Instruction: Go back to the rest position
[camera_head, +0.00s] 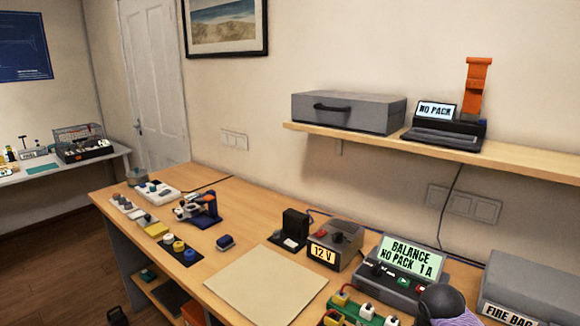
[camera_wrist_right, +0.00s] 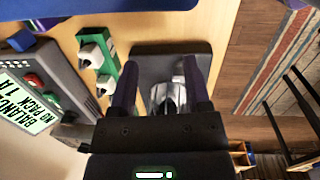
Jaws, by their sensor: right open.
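My right gripper (camera_wrist_right: 160,64) shows in the right wrist view with its two dark purple fingers spread apart. Nothing is clamped between them. Beyond the fingers is a dark rounded pad (camera_wrist_right: 150,52) with a shiny grey thing (camera_wrist_right: 168,97) over it, partly hidden by the gripper body. In the head view, a rounded dark grey and purple part at the bottom right edge looks like part of my right arm; its fingers cannot be made out there. My left gripper is in neither view.
The wooden bench (camera_head: 225,200) holds a bare beige mat (camera_head: 265,287), a 12 V supply (camera_head: 335,245), a balance charger (camera_head: 405,275) and a green strip (camera_head: 355,312) with white plugs. The strip and charger lie left of my right gripper in the wrist view. A grey fire bag box (camera_head: 530,285) stands far right.

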